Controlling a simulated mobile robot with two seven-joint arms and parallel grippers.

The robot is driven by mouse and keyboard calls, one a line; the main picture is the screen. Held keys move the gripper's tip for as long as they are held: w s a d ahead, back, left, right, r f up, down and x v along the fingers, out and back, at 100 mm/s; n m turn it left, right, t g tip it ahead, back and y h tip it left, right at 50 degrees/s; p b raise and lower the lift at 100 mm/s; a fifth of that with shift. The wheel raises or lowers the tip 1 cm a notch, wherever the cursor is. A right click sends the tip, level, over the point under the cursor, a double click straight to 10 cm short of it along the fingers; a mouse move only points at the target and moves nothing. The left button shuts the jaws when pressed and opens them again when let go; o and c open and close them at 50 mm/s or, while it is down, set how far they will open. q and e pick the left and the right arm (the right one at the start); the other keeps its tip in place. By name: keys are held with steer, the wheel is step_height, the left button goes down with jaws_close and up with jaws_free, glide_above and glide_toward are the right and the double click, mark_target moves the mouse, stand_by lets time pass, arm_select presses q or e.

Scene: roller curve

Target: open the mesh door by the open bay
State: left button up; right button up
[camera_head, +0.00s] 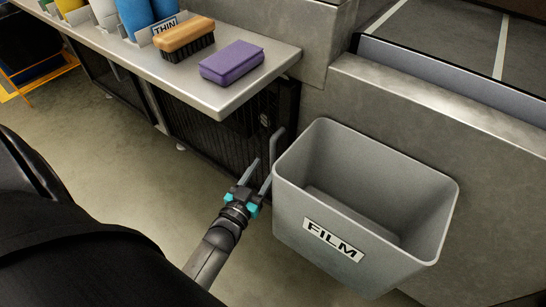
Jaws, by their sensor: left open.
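The mesh door (205,133) is a dark panel under the grey bench and looks shut. A grey bar handle (274,146) stands at its right side, close to the bin. My left gripper (262,176) is open, with its two grey fingers pointing up toward the handle. The fingertips are just below and beside the handle, and I cannot tell whether they touch it. No object shows between the fingers. The door's lower right part is partly hidden by my gripper and the bin. My right gripper is not in view.
A grey bin labelled FILM (285,220) stands just right of my left gripper. On the bench (215,99) lie a purple block (231,62) and a wooden brush (184,38), near a THIN label (165,25). The floor (110,150) left of my arm is clear.

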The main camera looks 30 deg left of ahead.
mark_target(272, 157)
arm_select(q)
steer(key=shift+w+a+b, duration=0.2)
steer(key=shift+w+b, duration=0.3)
steer(key=shift+w, duration=1)
steer(key=shift+w+a+b, duration=0.15)
steer(key=shift+w+b, duration=0.3)
steer(key=shift+w, duration=1.05)
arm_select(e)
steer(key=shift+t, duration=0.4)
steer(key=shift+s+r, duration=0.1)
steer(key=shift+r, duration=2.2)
arm_select(q)
jaws_close()
